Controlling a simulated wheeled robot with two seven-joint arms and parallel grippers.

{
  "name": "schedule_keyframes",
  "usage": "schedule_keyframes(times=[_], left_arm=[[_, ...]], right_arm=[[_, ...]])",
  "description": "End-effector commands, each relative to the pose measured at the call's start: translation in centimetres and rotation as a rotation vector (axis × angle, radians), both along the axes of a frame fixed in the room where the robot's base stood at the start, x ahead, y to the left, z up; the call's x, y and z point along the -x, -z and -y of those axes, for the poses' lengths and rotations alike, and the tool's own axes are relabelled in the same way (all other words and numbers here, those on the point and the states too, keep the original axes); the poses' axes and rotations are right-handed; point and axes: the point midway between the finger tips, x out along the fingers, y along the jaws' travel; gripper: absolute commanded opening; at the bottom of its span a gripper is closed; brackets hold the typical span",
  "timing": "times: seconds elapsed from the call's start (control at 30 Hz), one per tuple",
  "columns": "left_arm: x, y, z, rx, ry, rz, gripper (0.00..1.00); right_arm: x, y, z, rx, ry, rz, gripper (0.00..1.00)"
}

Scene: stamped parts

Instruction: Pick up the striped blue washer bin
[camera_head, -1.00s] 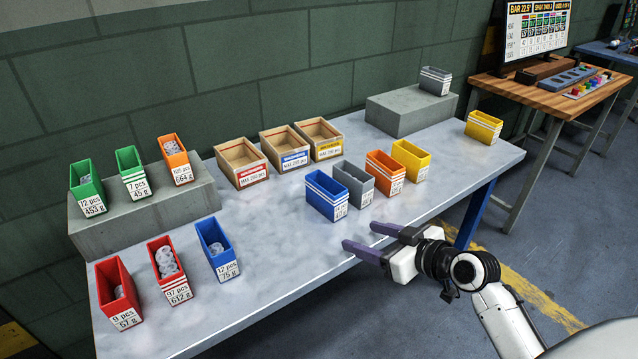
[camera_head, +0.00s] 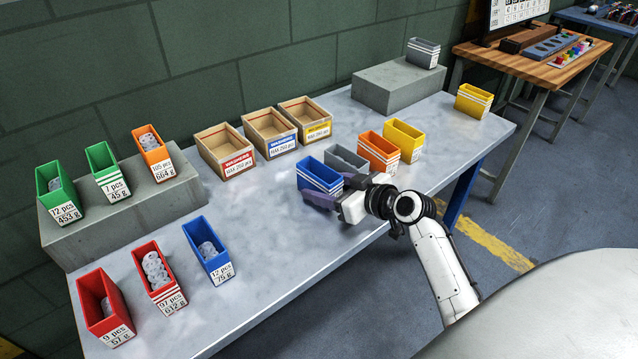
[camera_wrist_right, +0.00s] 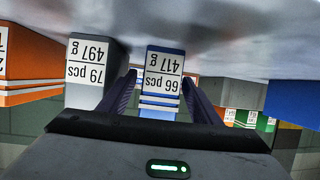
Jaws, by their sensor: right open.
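My left gripper is out of view.
The grey bin (camera_wrist_right: 92,75) stands close beside one finger. Orange (camera_head: 378,152) and yellow (camera_head: 404,139) striped bins stand further right. A plain blue bin (camera_head: 208,250) and two red bins stand front left. The table (camera_head: 270,225) between them is clear.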

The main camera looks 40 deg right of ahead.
Motion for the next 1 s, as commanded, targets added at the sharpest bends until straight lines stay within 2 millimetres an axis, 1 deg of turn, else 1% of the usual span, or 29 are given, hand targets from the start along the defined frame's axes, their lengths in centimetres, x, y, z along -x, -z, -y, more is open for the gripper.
schedule_keyframes(times=[0.03, 0.17, 0.43, 0.7, 0.9, 1.0], left_arm=[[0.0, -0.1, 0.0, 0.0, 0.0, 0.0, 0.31], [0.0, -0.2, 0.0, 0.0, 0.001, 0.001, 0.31], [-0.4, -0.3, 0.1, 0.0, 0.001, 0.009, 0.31], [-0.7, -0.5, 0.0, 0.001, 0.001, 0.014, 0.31], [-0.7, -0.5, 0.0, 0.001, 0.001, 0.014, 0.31], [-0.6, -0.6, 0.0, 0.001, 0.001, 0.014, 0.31]], right_arm=[[-0.8, 0.2, -0.1, -0.004, 0.002, 0.001, 0.58], [-1.9, 0.7, -0.3, -0.001, 0.001, 0.0, 0.58], [-2.1, 0.9, -0.3, 0.001, 0.001, -0.002, 0.58], [-2.1, 0.9, -0.3, 0.001, 0.001, -0.002, 0.13], [-2.1, 0.9, -0.3, 0.001, 0.002, -0.001, 0.13], [-2.1, 0.3, -0.3, 0.002, 0.001, 0.001, 0.13]])
